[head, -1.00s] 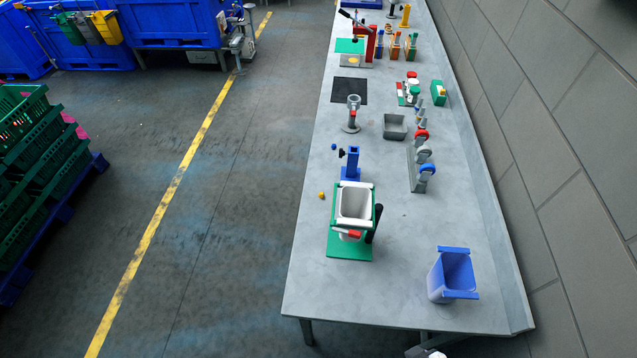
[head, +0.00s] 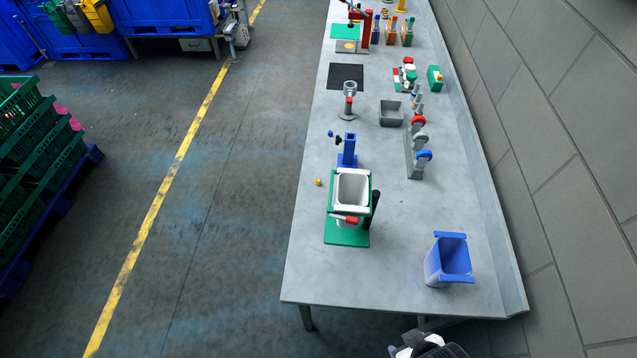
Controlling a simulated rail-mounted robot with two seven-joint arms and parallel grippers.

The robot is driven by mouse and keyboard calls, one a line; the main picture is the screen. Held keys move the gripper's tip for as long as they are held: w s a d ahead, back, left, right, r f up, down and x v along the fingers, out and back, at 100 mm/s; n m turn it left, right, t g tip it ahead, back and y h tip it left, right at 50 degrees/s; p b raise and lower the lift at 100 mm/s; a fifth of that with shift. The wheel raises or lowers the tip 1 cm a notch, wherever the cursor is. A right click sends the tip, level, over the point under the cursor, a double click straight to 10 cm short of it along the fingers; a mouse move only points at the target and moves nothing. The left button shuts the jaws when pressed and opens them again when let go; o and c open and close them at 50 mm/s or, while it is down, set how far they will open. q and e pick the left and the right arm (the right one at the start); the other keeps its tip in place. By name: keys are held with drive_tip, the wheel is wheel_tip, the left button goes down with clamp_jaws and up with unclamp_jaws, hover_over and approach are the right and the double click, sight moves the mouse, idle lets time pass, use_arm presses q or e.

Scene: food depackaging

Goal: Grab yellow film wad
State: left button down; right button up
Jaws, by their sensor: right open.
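A small yellow wad (head: 318,182) lies on the grey table, near its left edge. It is just left of a green-based device that holds a white container (head: 352,188). My right gripper (head: 402,351) shows only in part at the bottom edge, beside the table's near edge. It is open, well away from the yellow wad, with its lower part cut off by the frame. My left gripper is not in view.
A blue bin (head: 449,262) stands at the table's near right. A small dark blue ball (head: 331,134), a blue post (head: 348,150) and a grey tray (head: 391,114) are farther back. A wall runs along the right. The near left tabletop is clear.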

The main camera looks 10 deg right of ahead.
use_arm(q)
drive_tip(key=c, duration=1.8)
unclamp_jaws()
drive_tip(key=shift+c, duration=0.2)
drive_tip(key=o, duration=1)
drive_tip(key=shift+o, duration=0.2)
